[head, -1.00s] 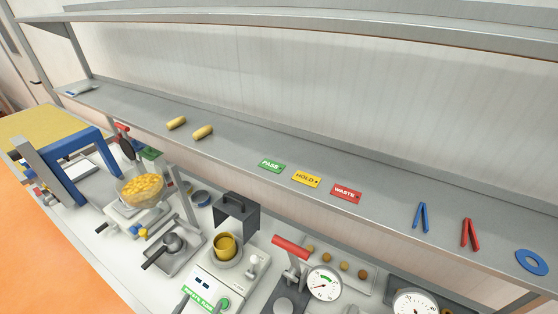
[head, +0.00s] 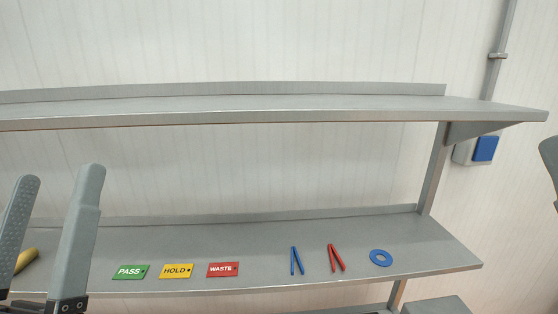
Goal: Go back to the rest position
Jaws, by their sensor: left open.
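My left gripper (head: 60,172) is at the lower left of the head view. Its two grey fingers point up and stand apart, with nothing between the fingertips. It shows in front of the left part of the lower shelf (head: 330,272). Part of a yellow piece (head: 27,260) shows behind the fingers, mostly hidden. My right gripper cannot be made out; only a cut-off grey part shows at the right edge.
The lower shelf bears a green PASS tag (head: 130,272), a yellow HOLD tag (head: 176,271), a red WASTE tag (head: 222,269), blue tweezers (head: 296,260), red tweezers (head: 336,258) and a blue ring (head: 381,258). The upper shelf (head: 270,107) is bare.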

